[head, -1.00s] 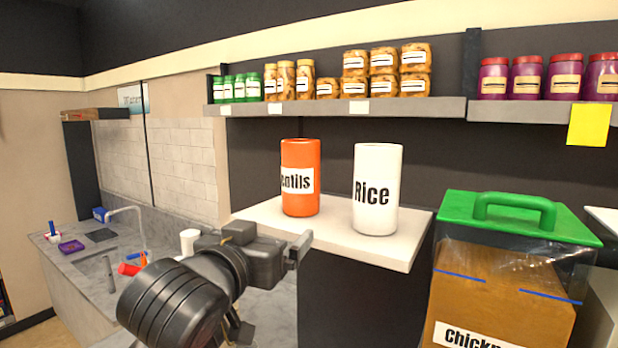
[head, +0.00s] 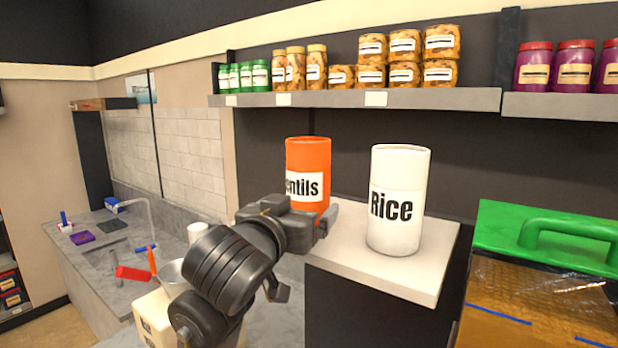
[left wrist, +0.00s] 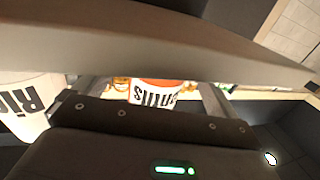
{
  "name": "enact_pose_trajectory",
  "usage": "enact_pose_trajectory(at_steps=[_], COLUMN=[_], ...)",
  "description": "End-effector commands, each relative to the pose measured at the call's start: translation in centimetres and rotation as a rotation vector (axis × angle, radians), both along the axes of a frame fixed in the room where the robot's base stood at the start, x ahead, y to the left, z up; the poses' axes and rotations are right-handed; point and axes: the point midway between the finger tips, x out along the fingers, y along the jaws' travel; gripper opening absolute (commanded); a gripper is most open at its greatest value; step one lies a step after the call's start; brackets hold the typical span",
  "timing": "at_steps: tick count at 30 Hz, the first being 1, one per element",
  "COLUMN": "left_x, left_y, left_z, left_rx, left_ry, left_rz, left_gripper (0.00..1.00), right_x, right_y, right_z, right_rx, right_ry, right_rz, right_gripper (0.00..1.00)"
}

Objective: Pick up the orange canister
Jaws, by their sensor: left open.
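The orange canister (head: 308,160), with a white label partly reading "entils", stands upright on the white shelf top (head: 425,275). My left gripper (head: 322,222) is in front of its lower part in the head view and hides its base. In the left wrist view the orange canister (left wrist: 152,96) shows upside down between the two spread fingers of the left gripper (left wrist: 153,88). The gripper is open; I cannot tell whether a finger touches the canister. My right gripper is not in view.
A white Rice canister (head: 398,200) stands just right of the orange one. A wall shelf (head: 400,99) with several jars runs above. A green-lidded bin (head: 550,235) is at right. A counter with a sink (head: 120,250) lies at left.

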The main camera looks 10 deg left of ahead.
Motion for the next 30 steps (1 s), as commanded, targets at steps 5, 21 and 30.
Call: enact_pose_trajectory(at_steps=[5, 21, 30], left_x=[0.7, 5.2, 5.1], left_y=[0.0, -0.7, -0.7], left_z=[0.2, 0.1, 0.1], left_rx=[0.001, -0.001, 0.0], left_ry=[0.002, 0.0, 0.0], left_rz=[0.004, 0.002, 0.002], left_gripper=[0.96, 0.96, 0.66], right_x=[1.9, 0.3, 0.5], right_y=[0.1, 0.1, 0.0], right_z=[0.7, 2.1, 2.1], right_rx=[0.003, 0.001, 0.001], right_ry=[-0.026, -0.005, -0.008], right_rz=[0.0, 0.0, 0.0], right_gripper=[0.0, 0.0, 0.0])
